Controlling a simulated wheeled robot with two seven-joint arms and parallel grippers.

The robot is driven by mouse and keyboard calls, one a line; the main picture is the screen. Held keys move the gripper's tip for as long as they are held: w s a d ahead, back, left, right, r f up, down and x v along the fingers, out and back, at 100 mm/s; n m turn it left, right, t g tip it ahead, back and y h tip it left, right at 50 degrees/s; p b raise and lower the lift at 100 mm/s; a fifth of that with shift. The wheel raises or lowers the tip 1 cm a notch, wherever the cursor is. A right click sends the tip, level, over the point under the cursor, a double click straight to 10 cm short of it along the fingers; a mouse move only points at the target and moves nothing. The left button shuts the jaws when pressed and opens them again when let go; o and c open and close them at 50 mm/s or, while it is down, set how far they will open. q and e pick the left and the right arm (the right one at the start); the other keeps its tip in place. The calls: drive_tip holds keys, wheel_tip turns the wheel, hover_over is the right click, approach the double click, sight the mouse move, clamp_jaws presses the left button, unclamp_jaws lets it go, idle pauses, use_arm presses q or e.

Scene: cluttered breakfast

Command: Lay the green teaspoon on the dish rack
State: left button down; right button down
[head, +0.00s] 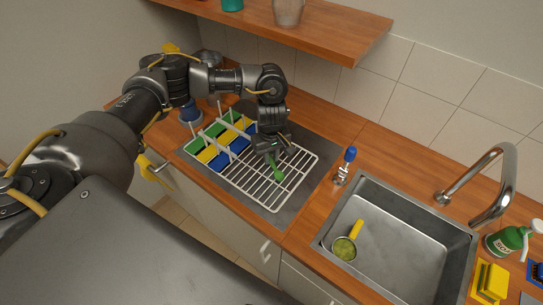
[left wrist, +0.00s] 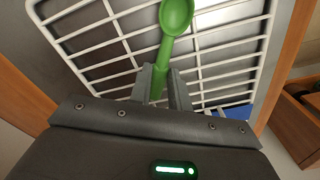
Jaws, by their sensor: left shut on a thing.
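The green teaspoon (head: 277,170) is in my left gripper (head: 272,154), over the white wire dish rack (head: 244,190). In the left wrist view the spoon (left wrist: 176,18) points away from the gripper (left wrist: 164,86), bowl outward. The two fingers are shut on its handle. The bars of the rack (left wrist: 103,42) lie behind the spoon in that view. I cannot tell whether the spoon touches the bars. My right gripper is not in view.
Green, yellow and blue pieces (head: 222,141) fill the rack's back left part, with white upright prongs. A steel sink (head: 395,240) to the right holds a yellow-handled strainer (head: 346,245). A blue-topped bottle-like item (head: 346,164) stands between. A wooden shelf (head: 330,30) hangs above.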

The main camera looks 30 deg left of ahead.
use_arm(q)
drive_tip(key=c, duration=0.8)
unclamp_jaws()
drive_tip(key=shift+c, duration=0.2)
drive_tip(key=shift+o, duration=0.9)
